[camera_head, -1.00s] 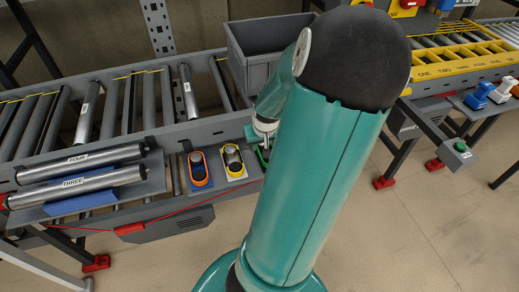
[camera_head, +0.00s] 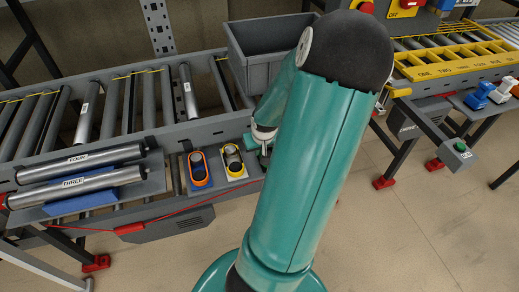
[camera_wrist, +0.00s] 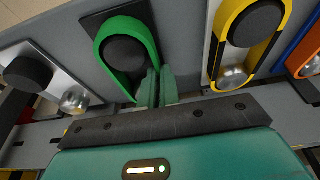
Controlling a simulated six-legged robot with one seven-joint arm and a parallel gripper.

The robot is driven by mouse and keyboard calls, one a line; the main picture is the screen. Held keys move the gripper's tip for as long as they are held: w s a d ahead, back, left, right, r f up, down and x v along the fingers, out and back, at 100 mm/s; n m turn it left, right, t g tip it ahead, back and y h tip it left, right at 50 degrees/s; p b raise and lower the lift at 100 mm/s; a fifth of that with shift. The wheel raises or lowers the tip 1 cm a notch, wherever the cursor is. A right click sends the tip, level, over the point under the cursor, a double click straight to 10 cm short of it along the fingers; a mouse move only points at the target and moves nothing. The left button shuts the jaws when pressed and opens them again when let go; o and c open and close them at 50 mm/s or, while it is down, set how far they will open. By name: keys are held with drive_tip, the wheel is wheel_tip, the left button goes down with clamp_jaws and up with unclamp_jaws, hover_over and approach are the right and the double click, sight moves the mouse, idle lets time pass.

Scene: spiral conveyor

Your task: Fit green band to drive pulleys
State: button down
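In the wrist view the green band (camera_wrist: 103,62) loops around a black round post (camera_wrist: 125,48) on a dark plate (camera_wrist: 86,18). My gripper (camera_wrist: 158,73) has its two fingers close together at the lower right of this loop. They appear to pinch the band's strand; the contact is partly hidden. To the left, a pale plate carries a bare black pulley (camera_wrist: 28,74) and a small silver pulley (camera_wrist: 74,100), with no band on them. In the head view my gripper (camera_head: 264,150) is largely hidden by my arm, and the green band is not clearly visible.
A yellow-black band (camera_wrist: 216,52) on its pulleys stands right of the green one, then an orange band (camera_wrist: 302,50). The head view shows rollers FOUR (camera_head: 80,158) and THREE (camera_head: 75,184), a grey bin (camera_head: 262,72) behind, and clear floor at right.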

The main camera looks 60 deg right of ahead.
drive_tip(key=shift+r, duration=0.1)
drive_tip(key=shift+r, duration=1.75)
drive_tip(key=shift+r, duration=2.05)
